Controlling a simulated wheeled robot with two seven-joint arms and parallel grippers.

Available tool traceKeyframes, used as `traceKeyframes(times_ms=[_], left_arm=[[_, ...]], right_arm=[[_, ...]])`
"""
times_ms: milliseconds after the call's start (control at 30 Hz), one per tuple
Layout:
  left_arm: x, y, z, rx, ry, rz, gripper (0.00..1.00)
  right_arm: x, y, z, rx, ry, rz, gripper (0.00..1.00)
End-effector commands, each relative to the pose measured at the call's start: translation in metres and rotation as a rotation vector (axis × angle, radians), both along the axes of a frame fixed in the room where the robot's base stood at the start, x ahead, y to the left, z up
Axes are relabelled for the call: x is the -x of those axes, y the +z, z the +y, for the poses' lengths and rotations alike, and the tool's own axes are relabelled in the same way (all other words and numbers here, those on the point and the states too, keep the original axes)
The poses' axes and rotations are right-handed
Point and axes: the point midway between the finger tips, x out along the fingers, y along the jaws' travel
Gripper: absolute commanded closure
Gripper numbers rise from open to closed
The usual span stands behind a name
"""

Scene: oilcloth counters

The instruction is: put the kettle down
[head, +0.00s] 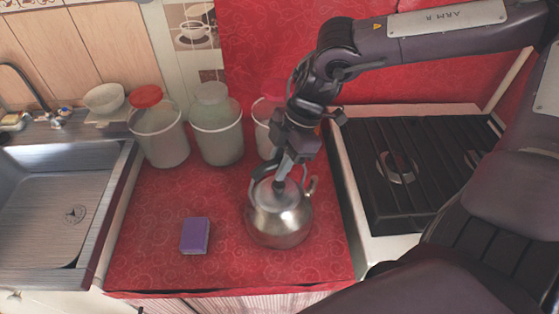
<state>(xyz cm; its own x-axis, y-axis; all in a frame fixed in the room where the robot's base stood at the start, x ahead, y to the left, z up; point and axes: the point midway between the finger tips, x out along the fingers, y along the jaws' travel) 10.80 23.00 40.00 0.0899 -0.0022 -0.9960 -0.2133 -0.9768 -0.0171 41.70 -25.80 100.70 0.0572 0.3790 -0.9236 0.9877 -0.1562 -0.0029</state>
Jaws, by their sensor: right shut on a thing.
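The kettle (279,222) is round, shiny metal, and looks upright over the right part of the red counter (150,258), left of the stove. I cannot tell whether its base touches the cloth. My right gripper (284,186) comes down from above and is shut on the kettle at its top. The gripper and wrist hide part of the lid and handle. My left gripper is not in view.
Lidded jars (159,132) stand along the back. A sink (50,200) is at the left, a black stove (410,165) at the right. The counter's front left is clear.

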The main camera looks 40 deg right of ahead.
Motion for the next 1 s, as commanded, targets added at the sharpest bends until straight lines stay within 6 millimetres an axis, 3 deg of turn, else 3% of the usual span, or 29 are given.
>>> traceKeyframes(times_ms=[367,400,567,833,1000], left_arm=[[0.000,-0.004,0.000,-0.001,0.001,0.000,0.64],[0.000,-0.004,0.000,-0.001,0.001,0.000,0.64],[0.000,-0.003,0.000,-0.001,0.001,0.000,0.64],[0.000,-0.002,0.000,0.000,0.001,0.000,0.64],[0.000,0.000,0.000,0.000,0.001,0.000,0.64]], right_arm=[[-0.001,-0.003,0.001,-0.001,0.000,-0.005,1.00],[0.000,-0.003,0.000,0.000,0.000,-0.001,0.76],[0.000,-0.003,0.000,0.000,0.000,-0.001,0.57],[0.000,-0.002,0.000,0.000,0.000,-0.001,0.57],[-0.001,0.009,-0.004,0.002,-0.002,-0.005,0.57]])
